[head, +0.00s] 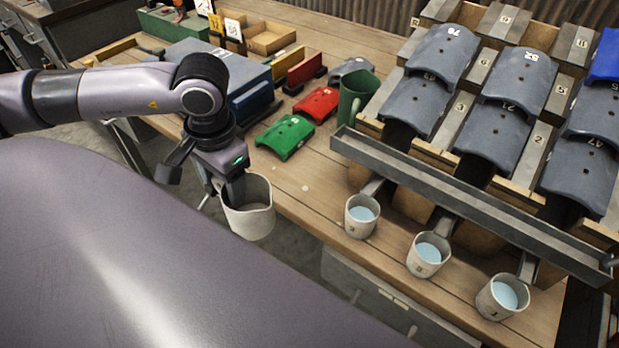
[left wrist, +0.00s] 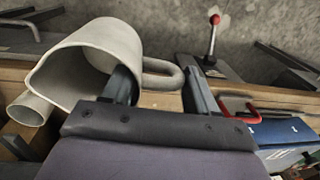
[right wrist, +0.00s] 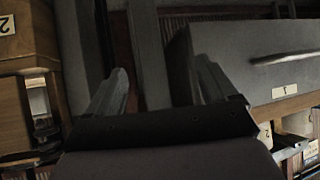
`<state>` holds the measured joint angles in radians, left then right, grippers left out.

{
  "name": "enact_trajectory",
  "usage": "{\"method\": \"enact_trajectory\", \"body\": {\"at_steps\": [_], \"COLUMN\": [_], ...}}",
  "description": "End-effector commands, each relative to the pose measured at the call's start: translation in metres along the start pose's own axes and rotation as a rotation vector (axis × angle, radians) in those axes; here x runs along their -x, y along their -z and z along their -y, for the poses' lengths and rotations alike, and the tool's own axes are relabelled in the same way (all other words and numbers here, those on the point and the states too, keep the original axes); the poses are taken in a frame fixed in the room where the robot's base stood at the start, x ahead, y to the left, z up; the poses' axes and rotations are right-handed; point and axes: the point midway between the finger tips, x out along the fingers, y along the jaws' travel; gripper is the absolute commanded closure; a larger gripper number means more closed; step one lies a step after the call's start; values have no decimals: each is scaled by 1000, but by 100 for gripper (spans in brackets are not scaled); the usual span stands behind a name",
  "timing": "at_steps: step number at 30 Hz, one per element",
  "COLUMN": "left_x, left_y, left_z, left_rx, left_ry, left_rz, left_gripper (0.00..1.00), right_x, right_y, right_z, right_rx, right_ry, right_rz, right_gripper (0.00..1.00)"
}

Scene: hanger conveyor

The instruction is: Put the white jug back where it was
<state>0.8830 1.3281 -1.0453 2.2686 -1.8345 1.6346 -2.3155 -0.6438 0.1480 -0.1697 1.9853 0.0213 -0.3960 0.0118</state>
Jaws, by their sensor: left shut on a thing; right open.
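The white jug (head: 250,212) hangs upright in the head view, just off the front left edge of the workbench. My left gripper (head: 222,188) is shut on its handle. In the left wrist view the jug (left wrist: 92,58) shows its wide mouth, and its looped handle (left wrist: 165,74) lies between the fingers of my left gripper (left wrist: 162,92). The jug looks empty, though its bottom is dim. My right gripper (right wrist: 160,82) is open and empty in the right wrist view, in front of drawers, and does not show in the head view.
Three white cups (head: 361,216) with pale blue liquid stand along the bench's front edge, below a long grey trough (head: 470,200). A green jug (head: 355,98), a green roof-like piece (head: 284,137) and a red one (head: 316,103) stand behind. Bare wood (head: 300,178) lies right of the white jug.

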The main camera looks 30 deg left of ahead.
Motion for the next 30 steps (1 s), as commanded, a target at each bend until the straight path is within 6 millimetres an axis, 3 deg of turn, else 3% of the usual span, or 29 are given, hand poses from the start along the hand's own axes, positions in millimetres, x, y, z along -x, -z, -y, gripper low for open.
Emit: {"method": "enact_trajectory", "body": {"at_steps": [4, 7, 30], "left_x": [-2, -1, 1], "left_y": [0, 13, 152], "left_z": [1, 1, 0], "left_rx": [-3, -4, -2], "left_ry": [-1, -2, 0], "left_rz": [0, -1, 1], "left_gripper": [100, 100, 100], "right_x": [-1, 1, 9], "right_y": [0, 2, 9], "right_z": [0, 0, -2], "right_rx": [0, 0, 1], "right_ry": [1, 1, -11], "right_rz": [-2, -2, -7], "right_gripper": [14, 14, 14]}}
